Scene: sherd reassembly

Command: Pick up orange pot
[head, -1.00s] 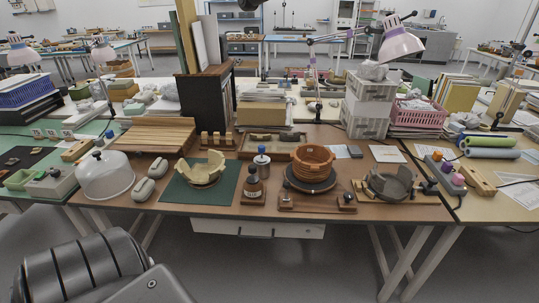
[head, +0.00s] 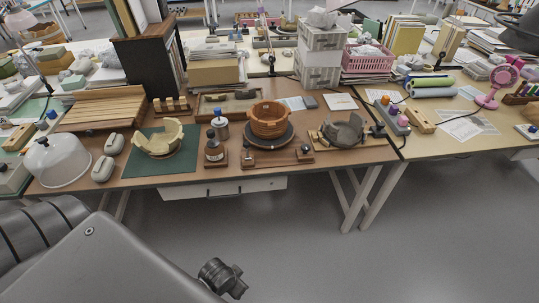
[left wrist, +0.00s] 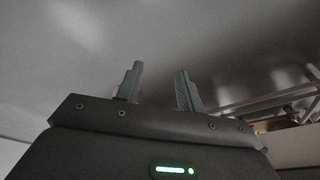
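The orange pot (head: 269,118) stands upright on a dark round turntable (head: 269,141) near the middle of the brown worktable in the head view. It has ridged sides and its rim looks uneven. My left gripper (left wrist: 157,88) shows in the left wrist view with its two fingers apart and nothing between them. It is away from the pot, which is not in the wrist view. In the head view, parts of my own arm fill the lower left. My right gripper does not show in any view.
A cream broken pot (head: 158,140) lies on a green mat (head: 131,168). A dark bottle (head: 214,151) and a blue-topped jar (head: 220,125) stand left of the turntable. A grey broken vessel (head: 343,131) is to its right. The floor in front is clear.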

